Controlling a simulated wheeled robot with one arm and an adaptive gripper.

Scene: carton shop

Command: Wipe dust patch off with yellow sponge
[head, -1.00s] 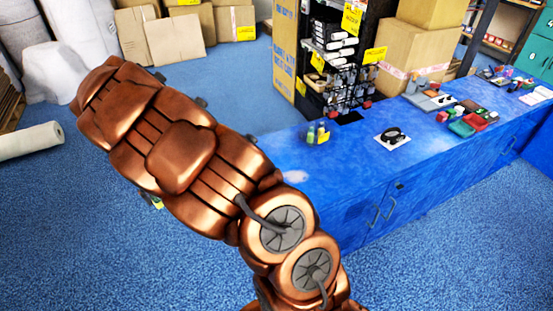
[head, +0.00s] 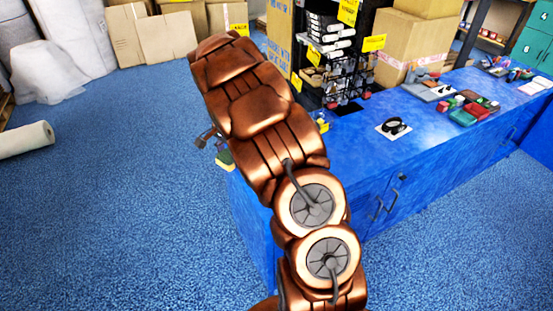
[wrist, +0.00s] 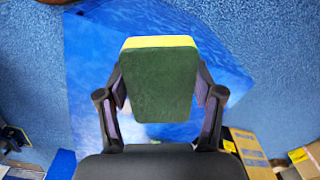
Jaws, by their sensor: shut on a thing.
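My gripper (wrist: 160,88) is shut on the yellow sponge (wrist: 158,80), which has a dark green face and a yellow edge. In the head view the gripper (head: 211,139) shows partly behind my arm, with the sponge (head: 225,160) at the left end of the blue counter (head: 352,150). In the wrist view the sponge appears in front of the counter top (wrist: 88,50); I cannot tell whether they touch. The dust patch is hidden behind my arm in the head view. A pale area (wrist: 236,96) right of the sponge in the wrist view may be part of it.
Black headphones (head: 394,126) lie on a white sheet on the counter. Several small goods lie further right. A stocked rack (head: 335,60) and cardboard boxes (head: 412,45) stand behind. The blue floor (head: 110,200) left of the counter is clear apart from a white roll (head: 25,139).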

